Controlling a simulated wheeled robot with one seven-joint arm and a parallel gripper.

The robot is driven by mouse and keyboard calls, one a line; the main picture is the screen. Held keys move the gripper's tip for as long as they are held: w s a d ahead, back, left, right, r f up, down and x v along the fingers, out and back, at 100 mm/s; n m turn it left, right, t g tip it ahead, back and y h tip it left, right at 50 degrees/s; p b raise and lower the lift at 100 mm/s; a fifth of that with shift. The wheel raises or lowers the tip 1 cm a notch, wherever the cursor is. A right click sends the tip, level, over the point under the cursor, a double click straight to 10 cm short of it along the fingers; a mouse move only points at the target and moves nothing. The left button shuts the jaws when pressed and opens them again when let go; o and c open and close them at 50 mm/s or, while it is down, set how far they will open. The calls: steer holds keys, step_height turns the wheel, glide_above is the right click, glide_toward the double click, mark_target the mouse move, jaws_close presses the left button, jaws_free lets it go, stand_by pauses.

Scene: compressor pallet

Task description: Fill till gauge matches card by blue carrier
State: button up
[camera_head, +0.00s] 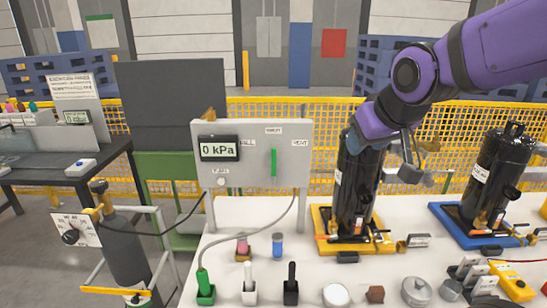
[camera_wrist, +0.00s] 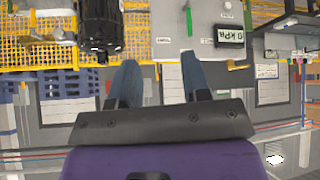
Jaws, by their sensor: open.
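The grey gauge panel (camera_head: 253,160) stands upright behind the white table, and its display (camera_head: 219,148) reads 0 kPa. Its green lever (camera_head: 274,162) is vertical, between the FILL and VENT labels. The panel also shows upside down in the wrist view (camera_wrist: 178,28). The blue carrier (camera_head: 455,222) at right holds a black compressor (camera_head: 497,165). A small card stands at its front, but its writing is too small to read. My gripper (camera_wrist: 160,60) is open and empty, apart from the panel.
Green, white and black connectors, a blue-capped item and several small parts crowd the table's front. A gas cylinder (camera_head: 125,255) stands at left. A hose runs from the panel.

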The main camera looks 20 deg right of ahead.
mark_target(275, 156)
steer(key=w+a+f+n+t+y, duration=0.1)
steer(key=w+f+t, duration=0.25)
steer(key=w, duration=0.65)
steer(key=w+f+n+t+y, duration=0.15)
steer(key=w+f, duration=0.35)
steer(key=w, duration=0.5)
steer(key=w+a+f+t+y, duration=0.35)
steer(key=w+f, duration=0.35)
steer(key=f, duration=0.4)
steer(key=shift+n+t, duration=0.25)
steer(key=shift+t, duration=0.2)
steer(key=x, duration=1)
steer(key=shift+w+d+r, duration=0.15)
jaws_close()
